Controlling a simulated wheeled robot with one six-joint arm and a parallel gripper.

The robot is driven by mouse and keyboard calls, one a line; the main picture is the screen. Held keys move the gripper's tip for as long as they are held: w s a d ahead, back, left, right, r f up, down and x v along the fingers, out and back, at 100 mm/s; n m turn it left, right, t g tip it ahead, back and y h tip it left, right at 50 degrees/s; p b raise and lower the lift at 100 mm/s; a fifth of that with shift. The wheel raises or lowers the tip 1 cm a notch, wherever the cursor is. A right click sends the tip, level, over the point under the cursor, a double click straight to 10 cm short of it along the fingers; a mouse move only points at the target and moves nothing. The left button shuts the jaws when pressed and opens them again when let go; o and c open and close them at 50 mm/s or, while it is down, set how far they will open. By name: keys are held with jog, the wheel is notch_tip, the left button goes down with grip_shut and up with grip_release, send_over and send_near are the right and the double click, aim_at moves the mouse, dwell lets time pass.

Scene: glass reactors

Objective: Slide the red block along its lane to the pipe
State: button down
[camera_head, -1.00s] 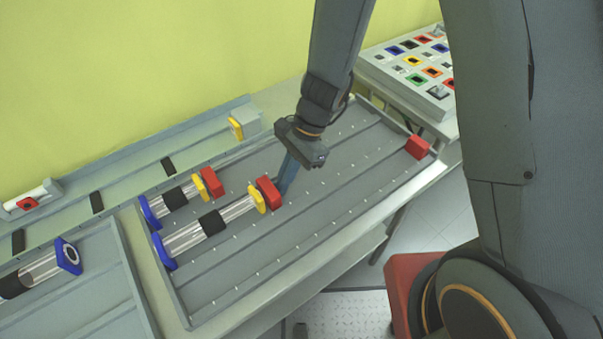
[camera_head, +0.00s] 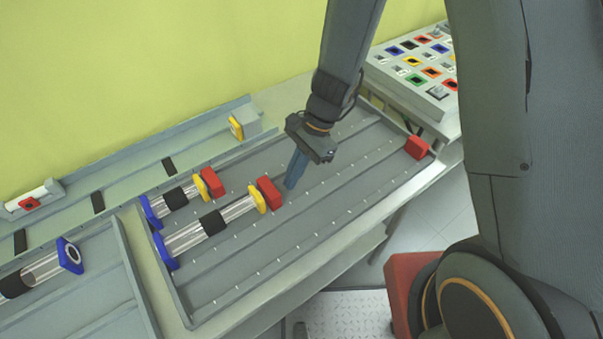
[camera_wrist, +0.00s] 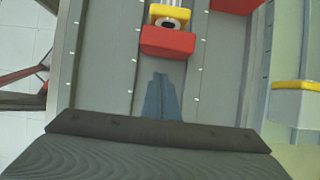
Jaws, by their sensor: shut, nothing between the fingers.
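A red block (camera_head: 269,192) sits in the middle lane of the grey tray, against the yellow end collar (camera_head: 257,199) of a clear pipe (camera_head: 238,209). The same block also shows in the wrist view (camera_wrist: 167,42), with the yellow collar (camera_wrist: 170,14) right behind it. My gripper (camera_head: 290,184) is shut and empty, its blue-grey fingers pointing down in that lane just right of the block. In the wrist view the fingertips (camera_wrist: 160,78) are a small gap short of the block's near face.
A second red block (camera_head: 213,182) touches the yellow collar of the pipe in the lane behind. A third red block (camera_head: 417,147) stands at the tray's right end. The tray (camera_head: 330,220) has raised lane ridges. A board of coloured squares (camera_head: 425,65) lies beyond.

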notch_tip(320, 180, up, 11)
jog(key=p, duration=0.9)
jog(key=shift+d, duration=0.1)
dwell(0.3)
jog(key=s+d+r+n+t+h+b, duration=0.1)
jog(key=d+n+b, duration=0.4)
jog(key=d, duration=0.5)
jog(key=s+d+r+n+t+h+b, duration=0.1)
jog(key=d+r+n+t+h+b, duration=0.2)
jog(key=d, duration=0.7)
jog(key=n+b, duration=0.2)
jog(key=n, duration=0.1)
jog(key=shift+s, duration=0.25)
